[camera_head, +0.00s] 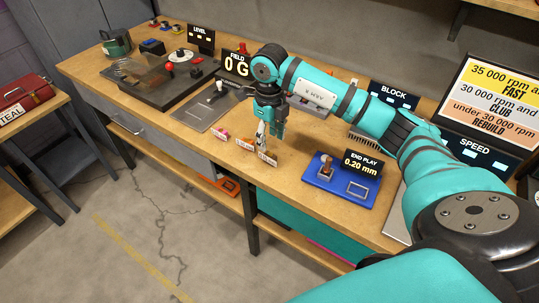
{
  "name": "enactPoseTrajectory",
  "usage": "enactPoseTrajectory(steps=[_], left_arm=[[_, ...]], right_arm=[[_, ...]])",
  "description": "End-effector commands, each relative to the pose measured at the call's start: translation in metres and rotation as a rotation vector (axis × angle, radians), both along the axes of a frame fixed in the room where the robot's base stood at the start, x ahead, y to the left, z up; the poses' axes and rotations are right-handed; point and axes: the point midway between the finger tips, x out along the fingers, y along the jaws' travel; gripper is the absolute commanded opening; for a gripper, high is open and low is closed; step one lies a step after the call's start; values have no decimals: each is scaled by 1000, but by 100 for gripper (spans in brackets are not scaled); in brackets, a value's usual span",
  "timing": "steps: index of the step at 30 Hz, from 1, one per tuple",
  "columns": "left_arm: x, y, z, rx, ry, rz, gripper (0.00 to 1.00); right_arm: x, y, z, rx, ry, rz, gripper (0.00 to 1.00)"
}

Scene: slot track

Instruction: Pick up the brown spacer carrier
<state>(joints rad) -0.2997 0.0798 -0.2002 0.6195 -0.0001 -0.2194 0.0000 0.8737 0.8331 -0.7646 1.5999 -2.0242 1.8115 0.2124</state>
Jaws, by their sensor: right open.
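A small brown upright piece, which looks like the spacer carrier (326,160), stands on a small grey block at the left of a blue tray (334,193). My right gripper (269,140) points down over the workbench, left of the blue tray and apart from the brown piece. Its fingers are open. A small pale item and white labelled cards (266,157) are right by its fingertips; whether they touch cannot be told. My left gripper is not in view.
A grey plate (207,107) and dark track base (160,85) lie further left. The wooden bench (291,180) is bare between the cards and tray.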

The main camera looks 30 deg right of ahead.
Motion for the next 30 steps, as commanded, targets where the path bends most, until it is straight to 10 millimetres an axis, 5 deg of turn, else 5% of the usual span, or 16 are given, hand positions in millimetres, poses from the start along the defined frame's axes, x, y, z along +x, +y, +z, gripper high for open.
enactPoseTrajectory(steps=[19,27,30], left_arm=[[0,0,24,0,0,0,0],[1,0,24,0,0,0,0],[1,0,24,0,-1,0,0]], right_arm=[[-1,-1,-73,3,2,0,48],[0,-2,-78,0,-1,1,48],[0,-2,-78,0,-1,1,38]])
